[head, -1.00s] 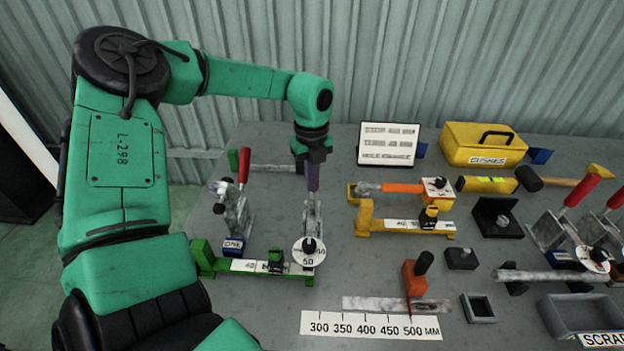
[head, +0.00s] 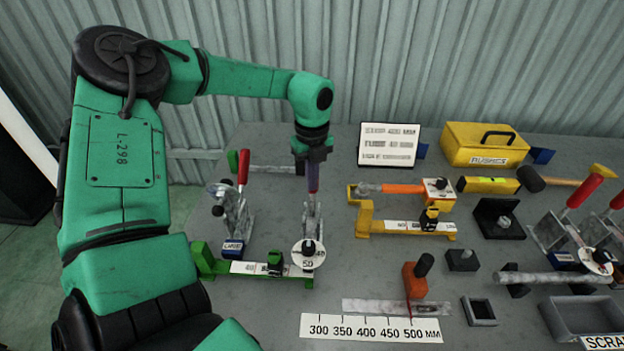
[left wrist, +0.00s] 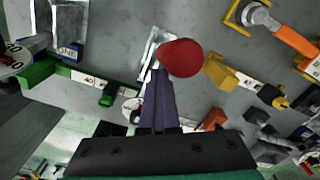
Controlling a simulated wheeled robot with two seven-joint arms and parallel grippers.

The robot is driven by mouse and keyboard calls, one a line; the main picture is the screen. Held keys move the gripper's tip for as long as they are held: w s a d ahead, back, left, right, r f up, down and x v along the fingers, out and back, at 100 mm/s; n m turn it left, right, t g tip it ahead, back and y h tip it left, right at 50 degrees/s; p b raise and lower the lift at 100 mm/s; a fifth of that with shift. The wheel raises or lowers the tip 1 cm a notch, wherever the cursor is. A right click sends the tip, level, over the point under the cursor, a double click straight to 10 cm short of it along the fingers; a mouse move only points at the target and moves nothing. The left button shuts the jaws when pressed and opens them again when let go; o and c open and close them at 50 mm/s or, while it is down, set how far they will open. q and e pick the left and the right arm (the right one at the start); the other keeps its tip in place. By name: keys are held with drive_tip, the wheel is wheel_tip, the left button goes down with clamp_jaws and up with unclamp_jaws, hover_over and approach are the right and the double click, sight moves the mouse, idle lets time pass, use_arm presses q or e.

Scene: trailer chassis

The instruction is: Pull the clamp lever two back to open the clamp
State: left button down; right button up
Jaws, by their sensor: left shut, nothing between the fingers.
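In the head view this grip is mostly hidden behind the gripper. The clamp to its left (head: 235,215) has an upright red lever (head: 243,166). My right gripper is out of view.
Two more red-handled clamps (head: 583,190) are at the far right. A ruler strip (head: 370,327) lies at the front. A yellow toolbox (head: 484,144) is at the back.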

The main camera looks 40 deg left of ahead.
use_arm(q)
drive_tip(key=c, duration=0.5)
unclamp_jaws()
drive_tip(key=shift+c, duration=0.2)
drive_tip(key=shift+r, duration=0.1)
